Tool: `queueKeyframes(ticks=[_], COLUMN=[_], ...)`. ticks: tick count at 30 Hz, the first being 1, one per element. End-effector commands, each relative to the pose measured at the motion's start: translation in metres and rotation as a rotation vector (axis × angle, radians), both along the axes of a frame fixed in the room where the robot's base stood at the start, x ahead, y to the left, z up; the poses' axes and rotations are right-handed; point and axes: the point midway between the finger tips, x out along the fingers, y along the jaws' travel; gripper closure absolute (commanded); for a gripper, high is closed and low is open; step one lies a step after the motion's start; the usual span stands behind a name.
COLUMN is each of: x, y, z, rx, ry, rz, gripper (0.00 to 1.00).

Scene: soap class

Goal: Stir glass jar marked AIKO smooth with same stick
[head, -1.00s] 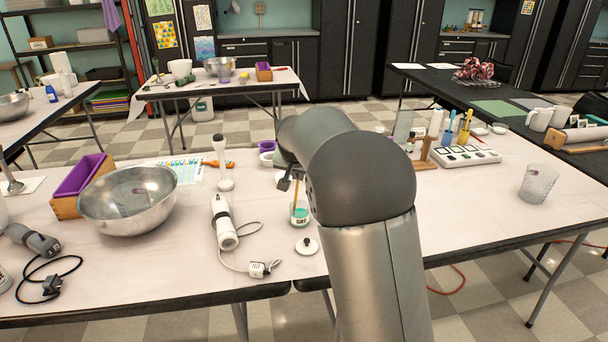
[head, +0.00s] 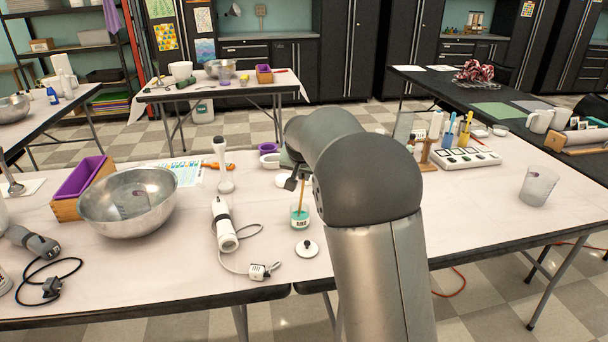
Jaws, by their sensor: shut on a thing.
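A small glass jar (head: 300,216) with teal contents and a label stands on the near table, just left of my arm. The label is too small to read surely. A thin wooden stick (head: 302,192) stands nearly upright with its lower end in the jar. My gripper (head: 294,180) is above the jar, shut on the upper part of the stick. My arm hides part of the gripper and the table behind it. A white lid (head: 307,248) with a dark knob lies in front of the jar.
A white stick blender (head: 225,226) with a cord lies left of the jar, and another white upright tool (head: 223,165) stands behind it. A steel bowl (head: 130,222) is further left. A clear beaker (head: 537,185) stands far right, with bare table before it.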

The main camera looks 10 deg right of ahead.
Motion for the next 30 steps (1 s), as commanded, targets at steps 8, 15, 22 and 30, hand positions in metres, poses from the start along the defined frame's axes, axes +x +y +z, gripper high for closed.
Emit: queueKeyframes(ticks=[8, 15, 22, 30], x=[0.0, 0.0, 0.0, 0.0], y=[-0.003, -0.005, -0.007, -0.007], z=[0.026, 0.045, 0.06, 0.06], rx=[0.0, 0.001, 0.0, 0.0], ry=[-0.001, -0.002, 0.0, 0.0], rz=[-0.001, 0.0, 0.0, 0.0], gripper=[1.0, 1.0, 1.0, 1.0])
